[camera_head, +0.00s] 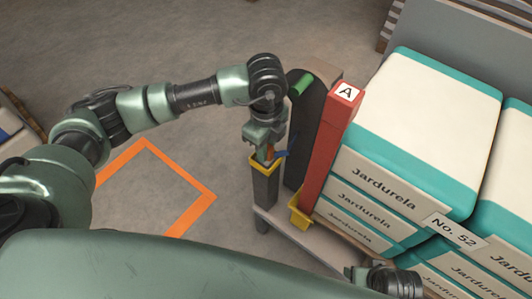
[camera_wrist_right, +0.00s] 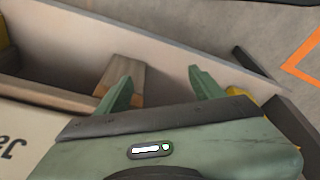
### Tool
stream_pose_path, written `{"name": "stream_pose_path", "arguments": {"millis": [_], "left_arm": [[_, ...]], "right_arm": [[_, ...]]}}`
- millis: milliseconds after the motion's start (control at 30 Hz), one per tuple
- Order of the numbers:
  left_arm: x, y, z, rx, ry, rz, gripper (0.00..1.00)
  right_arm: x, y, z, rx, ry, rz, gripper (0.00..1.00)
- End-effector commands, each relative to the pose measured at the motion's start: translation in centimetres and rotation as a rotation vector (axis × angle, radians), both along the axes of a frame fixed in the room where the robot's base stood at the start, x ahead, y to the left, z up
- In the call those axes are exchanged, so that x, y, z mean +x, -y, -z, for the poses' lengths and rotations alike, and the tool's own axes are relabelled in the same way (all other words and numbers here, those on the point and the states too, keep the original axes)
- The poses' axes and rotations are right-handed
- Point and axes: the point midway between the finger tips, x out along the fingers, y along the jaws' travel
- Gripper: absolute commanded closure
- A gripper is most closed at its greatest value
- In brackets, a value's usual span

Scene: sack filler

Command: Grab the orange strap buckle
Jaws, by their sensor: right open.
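My left gripper (camera_head: 265,146) points down at the yellow-rimmed top of a dark grey holder (camera_head: 265,188) in the head view. A small orange piece (camera_head: 270,152), perhaps the strap buckle, shows at its fingertips. The gripper covers most of it, so I cannot tell whether the fingers are closed on it. A small blue piece (camera_head: 287,153) is just to the right. My right gripper (camera_wrist_right: 160,88) is open and empty in the right wrist view, with its fingers spread above a wooden block (camera_wrist_right: 122,75) and a pale board.
A red post (camera_head: 329,140) marked A and a dark rounded upright (camera_head: 304,125) with a green roller stand right of the left gripper. Stacked Jardurela sacks (camera_head: 425,130) fill the right side. An orange floor outline (camera_head: 190,178) lies on open floor at left.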

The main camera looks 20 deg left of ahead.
Motion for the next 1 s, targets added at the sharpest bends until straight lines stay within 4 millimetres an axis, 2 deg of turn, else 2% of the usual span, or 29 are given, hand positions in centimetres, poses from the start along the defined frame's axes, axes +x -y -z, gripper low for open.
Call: {"name": "stream_pose_path", "arguments": {"millis": [467,567,667,967,1000], "left_arm": [[0.0,-0.1,-0.5,-0.002,0.002,0.0,1.0],[-0.1,-0.4,-1.3,-0.003,0.002,0.0,1.0],[0.0,-0.3,-2.6,-0.001,0.004,0.0,1.0],[0.0,-0.3,-7.5,-0.002,0.005,0.001,1.0],[-0.4,-1.3,-7.2,0.002,0.0,-0.003,1.0]], "right_arm": [[0.1,0.0,-0.1,0.001,0.004,0.0,0.32],[0.0,0.0,0.2,0.001,0.003,0.0,0.32],[-0.1,0.0,1.4,-0.001,-0.008,-0.002,0.32],[-0.6,0.0,4.1,-0.001,-0.022,-0.004,0.32],[-0.6,0.0,4.1,-0.001,-0.02,-0.004,0.32]]}}
